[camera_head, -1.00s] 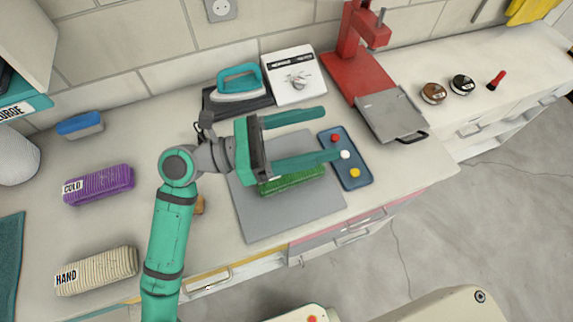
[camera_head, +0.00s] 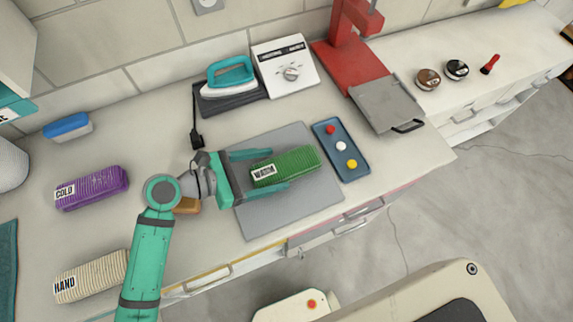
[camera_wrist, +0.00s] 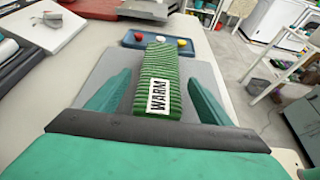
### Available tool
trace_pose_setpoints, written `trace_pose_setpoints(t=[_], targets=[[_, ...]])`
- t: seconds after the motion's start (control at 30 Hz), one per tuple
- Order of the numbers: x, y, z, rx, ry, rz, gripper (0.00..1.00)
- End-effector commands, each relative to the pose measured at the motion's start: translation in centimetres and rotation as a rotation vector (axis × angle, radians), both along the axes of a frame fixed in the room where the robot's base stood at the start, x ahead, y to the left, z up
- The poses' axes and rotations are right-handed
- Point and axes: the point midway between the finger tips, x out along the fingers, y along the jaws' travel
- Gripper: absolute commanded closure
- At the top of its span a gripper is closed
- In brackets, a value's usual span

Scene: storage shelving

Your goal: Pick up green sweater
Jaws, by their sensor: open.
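The green sweater (camera_head: 297,163) is a folded ribbed bundle with a white WARM label. It lies on the grey mat (camera_head: 262,222) on the counter. My gripper (camera_head: 268,171) is open, low over the mat, with one finger on each side of the sweater's near, labelled end. In the wrist view the sweater (camera_wrist: 158,80) runs lengthwise between the two fingers, with a visible gap on the left side. The far end of the sweater extends beyond the fingertips in the head view.
A blue tray (camera_head: 331,133) with red, white and yellow buttons lies right of the mat. An iron (camera_head: 230,77), a white dial box (camera_head: 286,66) and a red press (camera_head: 349,55) stand behind. Purple (camera_head: 92,188) and cream (camera_head: 92,276) folded bundles lie left.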

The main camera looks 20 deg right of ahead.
Motion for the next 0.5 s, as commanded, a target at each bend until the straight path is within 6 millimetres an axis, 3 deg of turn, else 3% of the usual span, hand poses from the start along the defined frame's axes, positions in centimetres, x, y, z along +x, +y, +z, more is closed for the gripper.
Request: trace_pose_setpoints(t=[0.3, 0.5], targets=[[0.2, -3.9, -1.2, -0.004, -0.001, -0.004, 0.27], [0.2, -5.0, -1.7, -0.002, 0.000, -0.003, 0.27]])
